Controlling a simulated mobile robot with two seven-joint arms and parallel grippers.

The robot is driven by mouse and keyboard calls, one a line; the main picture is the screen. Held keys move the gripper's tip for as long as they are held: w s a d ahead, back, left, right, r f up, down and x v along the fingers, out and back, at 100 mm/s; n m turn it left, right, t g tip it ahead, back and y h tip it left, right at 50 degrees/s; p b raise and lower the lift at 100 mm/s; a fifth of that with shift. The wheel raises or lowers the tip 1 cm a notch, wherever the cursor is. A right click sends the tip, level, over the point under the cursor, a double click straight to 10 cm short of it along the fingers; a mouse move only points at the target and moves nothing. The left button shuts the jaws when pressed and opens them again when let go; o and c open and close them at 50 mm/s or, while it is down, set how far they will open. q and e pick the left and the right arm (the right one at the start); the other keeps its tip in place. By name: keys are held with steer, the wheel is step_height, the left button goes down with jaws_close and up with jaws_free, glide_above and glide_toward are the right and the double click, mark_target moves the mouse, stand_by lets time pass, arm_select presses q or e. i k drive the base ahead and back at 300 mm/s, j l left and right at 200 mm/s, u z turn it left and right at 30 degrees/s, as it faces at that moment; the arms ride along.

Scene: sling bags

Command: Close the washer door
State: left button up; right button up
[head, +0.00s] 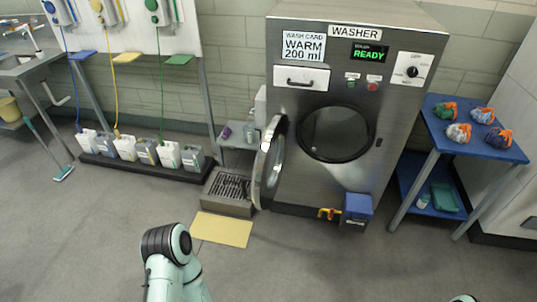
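The washer (300,110) is a grey metal machine at the centre back, with a dark round opening (337,134) in its front. Its round door (261,175) stands open, swung out on the left side of the opening and seen nearly edge-on. A small white part shows on the door's outer edge. The display (369,53) on the washer reads READY in green. Part of my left arm shows at the bottom left of centre, apart from the door. Neither of my grippers can be seen.
A blue table (470,150) with several cloth bundles stands at the right. A blue box (357,207) sits at the washer's foot.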

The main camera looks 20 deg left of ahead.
mark_target(263, 195)
steer(key=i+j+z, duration=0.15)
steer(key=j, duration=0.25)
steer(key=i+j+z, duration=0.15)
steer(key=j, duration=0.3)
steer(key=i+j+z, duration=0.15)
steer(key=j, duration=0.3)
steer(key=i+j+z, duration=0.15)
steer(key=j, duration=0.35)
steer(key=i+j+z, duration=0.15)
steer(key=j, duration=0.3)
steer(key=j+z, duration=0.1)
steer(key=j, duration=0.4)
